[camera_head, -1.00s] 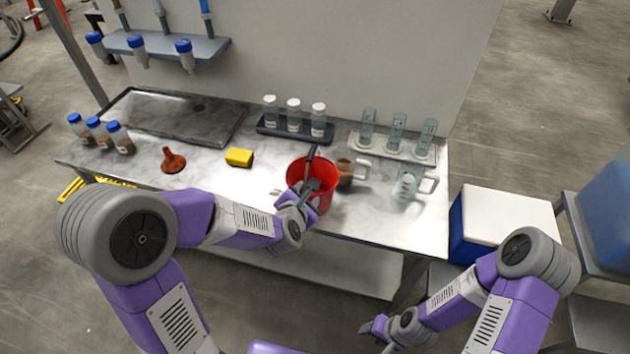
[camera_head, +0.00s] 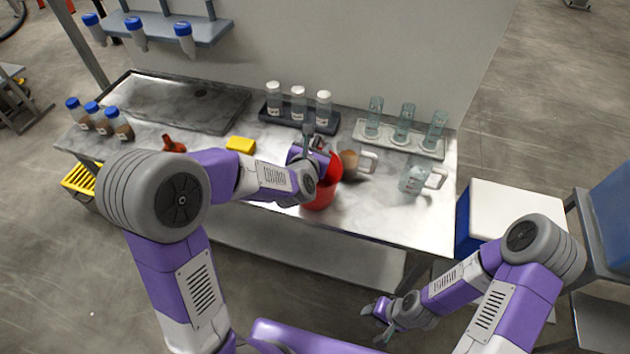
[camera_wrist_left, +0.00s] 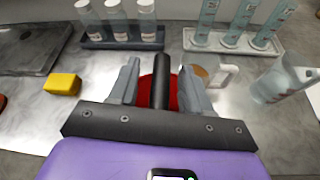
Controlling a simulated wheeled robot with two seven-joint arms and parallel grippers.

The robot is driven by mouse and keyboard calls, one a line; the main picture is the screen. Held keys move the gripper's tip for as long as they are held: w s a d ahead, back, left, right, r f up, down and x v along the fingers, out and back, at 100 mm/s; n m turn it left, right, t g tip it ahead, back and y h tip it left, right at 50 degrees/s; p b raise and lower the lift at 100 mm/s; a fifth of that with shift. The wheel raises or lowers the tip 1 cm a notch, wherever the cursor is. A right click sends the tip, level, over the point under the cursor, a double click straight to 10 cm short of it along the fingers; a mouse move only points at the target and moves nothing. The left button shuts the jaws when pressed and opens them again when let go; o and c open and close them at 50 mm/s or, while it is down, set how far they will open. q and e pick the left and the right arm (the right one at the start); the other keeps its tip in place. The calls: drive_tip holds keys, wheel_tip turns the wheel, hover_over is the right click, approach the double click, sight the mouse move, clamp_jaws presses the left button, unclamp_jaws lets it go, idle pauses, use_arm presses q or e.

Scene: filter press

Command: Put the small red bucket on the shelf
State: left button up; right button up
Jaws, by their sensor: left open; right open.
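The small red bucket (camera_head: 322,196) stands near the front edge of the marble-topped table, partly hidden by my left arm. My left gripper (camera_head: 313,140) is over the bucket, with its fingers apart. In the left wrist view, the open fingers (camera_wrist_left: 160,82) stand on either side of a dark upright bar, apparently the bucket's handle grip (camera_wrist_left: 160,88); red bucket wall (camera_wrist_left: 145,92) shows behind it. I cannot tell whether the fingers touch the bar. My right gripper (camera_head: 378,320) is open and empty, low in front of the table. A grey wall shelf (camera_head: 203,32) holds blue-capped tubes at upper left.
A brown-filled mug (camera_head: 357,160) and a glass jug (camera_head: 413,180) stand right of the bucket. Behind are a dark bottle rack (camera_head: 285,119) and a white cylinder rack (camera_head: 385,141). A yellow block (camera_head: 240,144) lies left. The table's front right is clear.

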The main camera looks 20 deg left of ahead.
use_arm(q)
drive_tip(key=shift+w, duration=0.1)
clamp_jaws()
idle(0.4)
